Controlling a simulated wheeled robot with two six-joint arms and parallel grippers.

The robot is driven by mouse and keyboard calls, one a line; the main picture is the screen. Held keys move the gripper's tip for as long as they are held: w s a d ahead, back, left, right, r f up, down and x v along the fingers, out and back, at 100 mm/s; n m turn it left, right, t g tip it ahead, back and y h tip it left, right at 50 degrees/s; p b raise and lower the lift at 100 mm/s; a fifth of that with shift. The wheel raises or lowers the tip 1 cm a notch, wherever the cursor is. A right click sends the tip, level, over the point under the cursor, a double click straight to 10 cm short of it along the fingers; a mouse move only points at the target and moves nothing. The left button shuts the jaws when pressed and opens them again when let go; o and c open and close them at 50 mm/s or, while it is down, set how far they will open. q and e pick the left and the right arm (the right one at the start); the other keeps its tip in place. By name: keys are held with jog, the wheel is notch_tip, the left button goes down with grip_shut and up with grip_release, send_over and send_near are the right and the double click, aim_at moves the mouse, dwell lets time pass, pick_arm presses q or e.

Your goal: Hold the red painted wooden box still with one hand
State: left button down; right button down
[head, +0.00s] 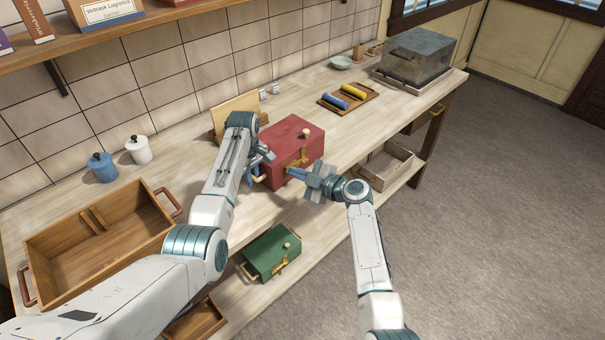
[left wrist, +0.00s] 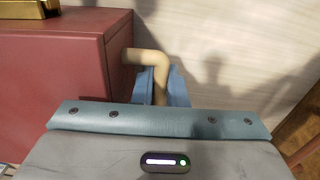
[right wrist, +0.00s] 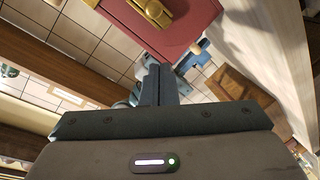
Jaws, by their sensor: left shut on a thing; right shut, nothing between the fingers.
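My left gripper (head: 260,168) is at the box's left end. In the left wrist view, its blue fingers (left wrist: 160,88) are shut on the box's pale bent side handle (left wrist: 143,56). My right gripper (head: 294,173) is shut and empty in front of the box, close below the latch. In the right wrist view, its closed fingers (right wrist: 158,84) point towards the red box (right wrist: 185,28); contact cannot be told.
A wooden tray (head: 48,246) stands at the left. A green box (head: 262,252) is on the lower shelf. Blue and white jars (head: 102,167) stand by the wall.

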aim_at(297, 162)
jog(key=shift+w+d+f, duration=0.35)
jog(key=shift+w+f, duration=0.3)
jog(key=shift+f, duration=0.1)
jog(key=shift+w+d+f, duration=0.3)
jog(key=shift+w+f, duration=0.35)
jog(key=shift+f, duration=0.05)
jog(key=shift+w+d, duration=1.2)
jog(key=shift+w, duration=0.2)
jog(key=shift+s+a+r, duration=0.2)
jog(key=shift+s+r, duration=0.15)
jog(key=shift+s, duration=0.05)
jog(key=s+d+r, duration=0.4)
jog(key=s+d, duration=0.3)
jog(key=shift+s, duration=0.25)
